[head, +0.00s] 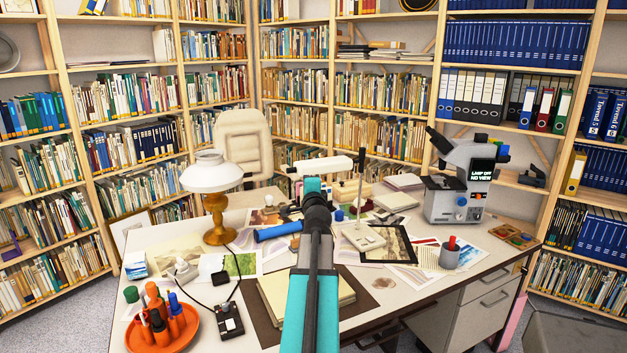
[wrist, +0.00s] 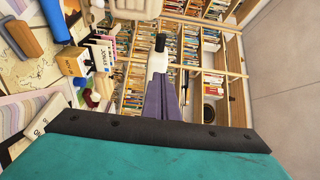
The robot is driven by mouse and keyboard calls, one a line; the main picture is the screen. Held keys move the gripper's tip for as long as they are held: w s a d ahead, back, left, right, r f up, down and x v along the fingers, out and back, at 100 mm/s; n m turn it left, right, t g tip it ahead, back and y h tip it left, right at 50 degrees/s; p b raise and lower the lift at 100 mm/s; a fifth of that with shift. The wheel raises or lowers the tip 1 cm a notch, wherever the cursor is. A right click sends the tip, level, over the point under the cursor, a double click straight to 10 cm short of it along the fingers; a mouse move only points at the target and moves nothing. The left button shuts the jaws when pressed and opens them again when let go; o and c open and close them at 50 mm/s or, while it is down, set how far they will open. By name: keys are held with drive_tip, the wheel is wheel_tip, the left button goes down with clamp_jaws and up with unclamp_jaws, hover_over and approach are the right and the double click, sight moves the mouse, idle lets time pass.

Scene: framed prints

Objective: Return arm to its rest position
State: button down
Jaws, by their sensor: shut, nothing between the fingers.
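My gripper (wrist: 160,43) shows in the wrist view, its fingers together with nothing between them. It is held in the air, with bookshelves behind it. In the head view my teal and black arm reaches forward from the bottom centre over the desk (head: 222,292). It stands above the desktop things, and the gripper's fingers are hard to make out there beyond the arm. My arm hides part of the middle of the desk.
A lamp (head: 217,228) with a white shade stands left, beside a blue cylinder (head: 278,231). An orange tray (head: 184,341) holds markers front left. A chair (head: 243,143) and bookshelves stand behind.

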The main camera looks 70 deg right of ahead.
drive_tip(key=shift+w+a, duration=0.2)
drive_tip(key=shift+a, duration=0.1)
drive_tip(key=shift+r, duration=0.15)
